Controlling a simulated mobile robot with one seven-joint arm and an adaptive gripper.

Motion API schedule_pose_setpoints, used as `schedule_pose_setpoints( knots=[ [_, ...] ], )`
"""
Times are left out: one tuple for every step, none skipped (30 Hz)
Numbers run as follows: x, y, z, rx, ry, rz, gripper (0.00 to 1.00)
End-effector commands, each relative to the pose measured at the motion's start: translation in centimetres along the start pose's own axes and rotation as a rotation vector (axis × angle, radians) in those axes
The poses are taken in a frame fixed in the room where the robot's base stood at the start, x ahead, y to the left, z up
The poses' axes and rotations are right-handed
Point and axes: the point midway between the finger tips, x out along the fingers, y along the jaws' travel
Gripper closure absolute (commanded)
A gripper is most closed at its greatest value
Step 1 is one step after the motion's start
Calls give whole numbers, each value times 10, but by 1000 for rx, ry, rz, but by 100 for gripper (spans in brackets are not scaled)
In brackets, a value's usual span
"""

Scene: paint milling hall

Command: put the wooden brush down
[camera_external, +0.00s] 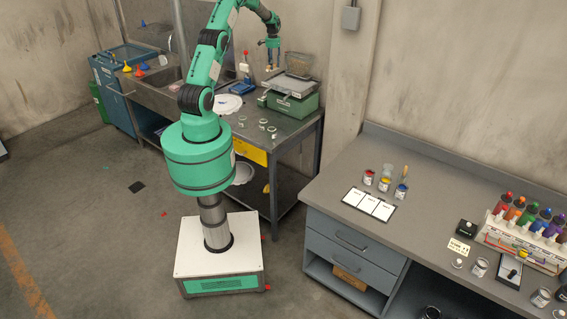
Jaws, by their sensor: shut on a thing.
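My gripper (271,62) hangs pointing down above the back part of the grey workbench (292,127), just left of the green bench scale (292,103). It is shut on a small tan piece, which I take to be the wooden brush (268,69). The brush is tiny in this view, and the jaws hide part of it. It appears to be in the air, apart from the bench top; its exact height cannot be told.
A wire basket (298,64) is behind the scale. A white plate (228,104), a blue stand (242,86) and several small tins (263,124) are on the bench. A sink (160,78) adjoins at left. The right counter (420,222) holds cans and coloured bottles.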

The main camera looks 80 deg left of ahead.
Motion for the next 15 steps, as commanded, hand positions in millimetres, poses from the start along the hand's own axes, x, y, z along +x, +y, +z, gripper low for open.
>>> schedule_pose_setpoints(
  knots=[
    [-12,11,2,10,1,0,86],
    [-18,16,3,14,1,0,86],
    [-25,23,4,21,0,0,86],
    [-30,28,5,26,1,0,86],
    [-34,34,6,31,0,0,86],
    [-41,40,7,37,0,0,86],
    [-46,45,8,42,1,-1,86],
    [-50,50,9,47,1,-1,86],
    [-56,57,10,54,2,-1,86],
    [-60,62,11,59,1,-1,86],
    [-64,68,12,65,0,0,86],
    [-69,75,14,73,0,0,86],
    [-73,80,16,79,0,0,86],
    [-77,87,17,87,-1,0,86],
    [-82,96,18,97,0,0,86]
  ],
)
